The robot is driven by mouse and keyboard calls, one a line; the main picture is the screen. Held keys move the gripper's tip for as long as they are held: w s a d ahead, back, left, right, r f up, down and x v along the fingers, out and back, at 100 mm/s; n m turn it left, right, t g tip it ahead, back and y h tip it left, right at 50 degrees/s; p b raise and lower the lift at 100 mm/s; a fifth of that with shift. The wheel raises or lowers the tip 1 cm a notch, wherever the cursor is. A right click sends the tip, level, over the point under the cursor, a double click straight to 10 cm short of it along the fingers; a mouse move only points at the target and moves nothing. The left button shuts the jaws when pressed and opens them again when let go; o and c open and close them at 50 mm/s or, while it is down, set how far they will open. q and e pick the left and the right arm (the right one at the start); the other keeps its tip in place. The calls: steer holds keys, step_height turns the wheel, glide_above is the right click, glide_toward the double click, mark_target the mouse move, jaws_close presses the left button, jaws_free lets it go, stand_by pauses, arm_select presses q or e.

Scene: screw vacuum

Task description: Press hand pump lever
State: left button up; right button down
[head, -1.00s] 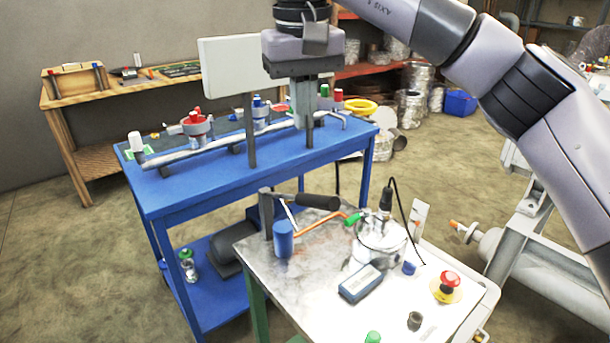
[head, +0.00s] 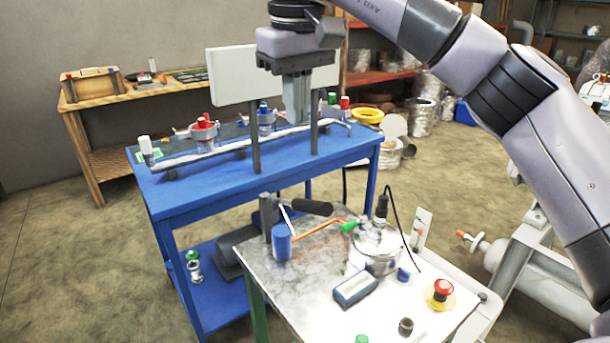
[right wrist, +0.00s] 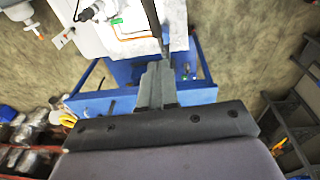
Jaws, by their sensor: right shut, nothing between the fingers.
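My right gripper (head: 298,118) is shut and empty, pointing down. In the head view it appears above the handle, apart from it and in front of the blue bench. In the right wrist view, the closed fingers (right wrist: 158,68) point towards the table, and a dark bar, likely the handle, shows just past the tips. My left gripper is not in view.
An orange hose (head: 318,229) runs from the pump to a glass chamber (head: 376,247). A blue box (head: 355,289) and a red button (head: 441,289) are on the tabletop. A blue bench (head: 200,185) with a pipe and a white panel (head: 228,78) stands behind.

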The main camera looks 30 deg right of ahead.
steer(key=b, duration=0.1)
glide_above(306, 201)
steer(key=f, duration=1.2)
steer(key=shift+a, duration=0.3)
steer(key=shift+s+d+f, duration=0.1)
steer(key=shift+s+f, duration=0.1)
steer(key=shift+f, duration=0.2)
steer(key=shift+s+d+f, duration=0.1)
steer(key=shift+s+f, duration=0.05)
steer(key=shift+f, duration=0.25)
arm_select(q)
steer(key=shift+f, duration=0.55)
